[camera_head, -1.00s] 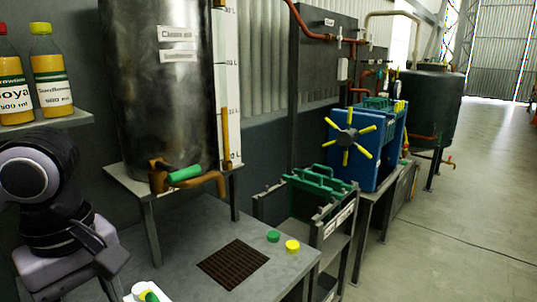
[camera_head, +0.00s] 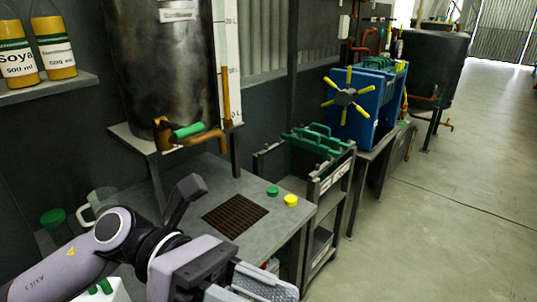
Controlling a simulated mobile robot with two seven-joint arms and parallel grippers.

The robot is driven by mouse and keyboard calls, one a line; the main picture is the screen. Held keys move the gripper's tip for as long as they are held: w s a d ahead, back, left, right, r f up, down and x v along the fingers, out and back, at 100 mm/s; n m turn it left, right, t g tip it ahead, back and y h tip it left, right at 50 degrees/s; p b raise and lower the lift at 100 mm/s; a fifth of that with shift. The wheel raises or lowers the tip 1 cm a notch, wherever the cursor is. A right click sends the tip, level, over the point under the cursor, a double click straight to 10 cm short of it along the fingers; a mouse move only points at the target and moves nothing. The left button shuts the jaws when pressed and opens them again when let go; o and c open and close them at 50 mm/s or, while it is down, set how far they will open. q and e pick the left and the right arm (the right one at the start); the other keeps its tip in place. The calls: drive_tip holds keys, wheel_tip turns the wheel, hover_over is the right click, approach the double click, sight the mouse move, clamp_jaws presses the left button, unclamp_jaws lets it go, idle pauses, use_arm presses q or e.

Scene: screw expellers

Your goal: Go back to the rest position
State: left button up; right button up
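My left arm comes in from the lower left of the head view, and its gripper (camera_head: 255,280) is low in the middle, in front of the grey table (camera_head: 255,218). A light ridged part of the gripper shows at the bottom edge. Its fingertips are not clear, so I cannot tell whether it is open or holds anything. My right gripper is out of view.
A tank with a green-handled tap (camera_head: 187,131) stands over the table. A green cap (camera_head: 272,191) and a yellow cap (camera_head: 291,201) lie by a drain grate (camera_head: 235,215). A clear jug (camera_head: 98,203) is behind my arm. The floor at right is clear.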

use_arm(q)
drive_tip(key=w+a+f+n+t+h+p, duration=0.1)
drive_tip(key=w+a+n+t+h, duration=0.1)
drive_tip(key=w+n+t, duration=0.7)
drive_tip(key=w+a+f+n+t+h, duration=0.1)
drive_tip(key=w+a+n+t+h, duration=0.15)
drive_tip(key=n+t, duration=1.15)
drive_tip(key=w+a+f+n+t+y+p, duration=0.15)
drive_tip(key=a+f+n+y, duration=0.45)
drive_tip(key=f+n+y, duration=0.8)
drive_tip(key=s+a+f+n+g+y, duration=0.2)
drive_tip(key=s+f+n, duration=0.4)
drive_tip(key=f, duration=0.3)
drive_tip(key=s+a+f+n+g+y, duration=0.2)
drive_tip(key=s+a+f+n+g, duration=0.2)
drive_tip(key=f, duration=0.6)
drive_tip(key=s+a+n, duration=0.2)
drive_tip(key=a+n, duration=0.1)
drive_tip(key=n, duration=0.1)
drive_tip(key=shift+s+g, duration=0.25)
drive_tip(key=shift+g, duration=0.1)
